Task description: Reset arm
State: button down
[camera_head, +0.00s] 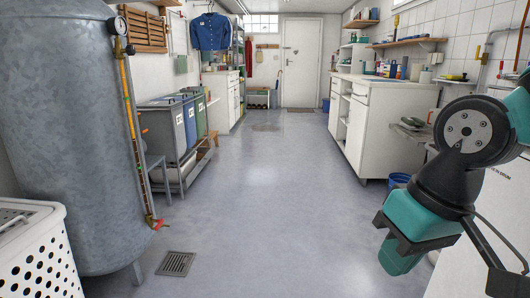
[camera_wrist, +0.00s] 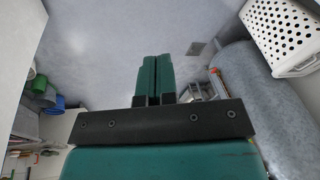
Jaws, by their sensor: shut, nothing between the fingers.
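My arm, teal and black, shows at the right of the head view, bent in front of the white cabinets.
A grey tank (camera_head: 60,120) and a white perforated basket (camera_head: 40,255) stand at the left. Several bins (camera_head: 178,125) stand behind them. White cabinets (camera_head: 375,130) and a blue bucket (camera_head: 398,180) are at the right. The middle floor is clear toward the white door (camera_head: 302,65).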

jog(key=s+a+f+n+g+y, duration=0.2)
jog(key=s+a+n, duration=0.3)
jog(key=s, duration=0.2)
notch_tip(320, 180, up, 33)
jog(key=w+p, duration=0.1)
jog(key=p, duration=3.1)
jog(key=shift+d+m+p, duration=0.15)
jog(key=shift+m+p, duration=0.15)
jog(key=shift+m, duration=0.1)
jog(key=shift+d, duration=0.15)
